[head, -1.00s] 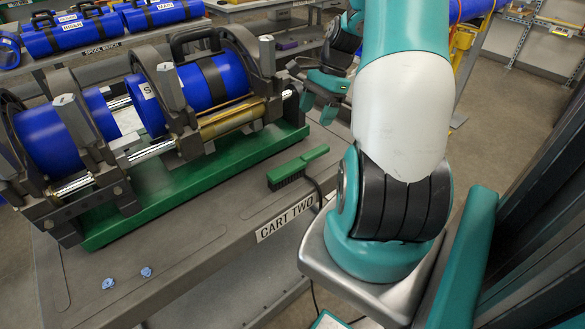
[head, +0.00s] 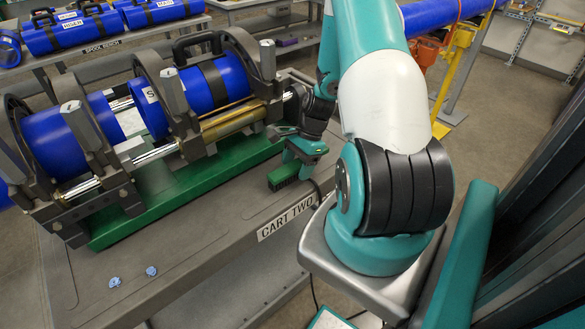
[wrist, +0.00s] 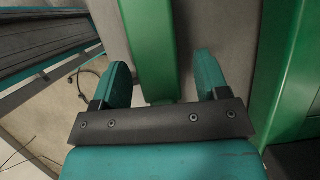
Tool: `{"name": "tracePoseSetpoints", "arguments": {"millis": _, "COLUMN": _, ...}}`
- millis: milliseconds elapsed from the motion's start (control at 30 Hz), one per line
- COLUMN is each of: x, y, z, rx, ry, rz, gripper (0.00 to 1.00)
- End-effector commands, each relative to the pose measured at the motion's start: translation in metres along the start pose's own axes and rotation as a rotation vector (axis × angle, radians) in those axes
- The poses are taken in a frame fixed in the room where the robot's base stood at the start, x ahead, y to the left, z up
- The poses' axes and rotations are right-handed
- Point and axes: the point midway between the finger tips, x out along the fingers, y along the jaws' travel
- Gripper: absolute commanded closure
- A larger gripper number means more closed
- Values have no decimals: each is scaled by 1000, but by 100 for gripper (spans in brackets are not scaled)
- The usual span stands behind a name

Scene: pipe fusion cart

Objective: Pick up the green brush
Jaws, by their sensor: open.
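The green brush (head: 283,177) lies on the grey cart top near the edge, to the right of the clamping machine. Its handle end is hidden behind my gripper (head: 302,157) in the head view. In the wrist view the long green brush handle (wrist: 148,45) runs between the two teal fingers of my gripper (wrist: 166,80). The fingers are spread, with a gap on each side of the handle. I cannot tell how far above the brush the fingertips are.
The cart (head: 225,235) carries a pipe clamping machine with blue pipes (head: 210,85) on a green base (head: 170,205), close to the left of my gripper. Two small blue pieces (head: 151,271) lie near the cart's front. A cable hangs by the cart edge.

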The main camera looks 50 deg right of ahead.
Motion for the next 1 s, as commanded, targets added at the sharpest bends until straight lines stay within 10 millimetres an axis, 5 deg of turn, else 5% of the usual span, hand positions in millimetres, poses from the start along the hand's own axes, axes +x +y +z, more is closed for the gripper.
{"name": "tracePoseSetpoints", "arguments": {"millis": 300, "x": 6, "y": 0, "z": 0, "rx": -1, "ry": 1, "rz": -1, "gripper": 34}}
{"name": "tracePoseSetpoints", "arguments": {"millis": 533, "x": 6, "y": 0, "z": 0, "rx": -1, "ry": 0, "rz": -1, "gripper": 87}}
{"name": "tracePoseSetpoints", "arguments": {"millis": 1000, "x": -5, "y": -1, "z": 4, "rx": -2, "ry": 2, "rz": -4, "gripper": 87}}
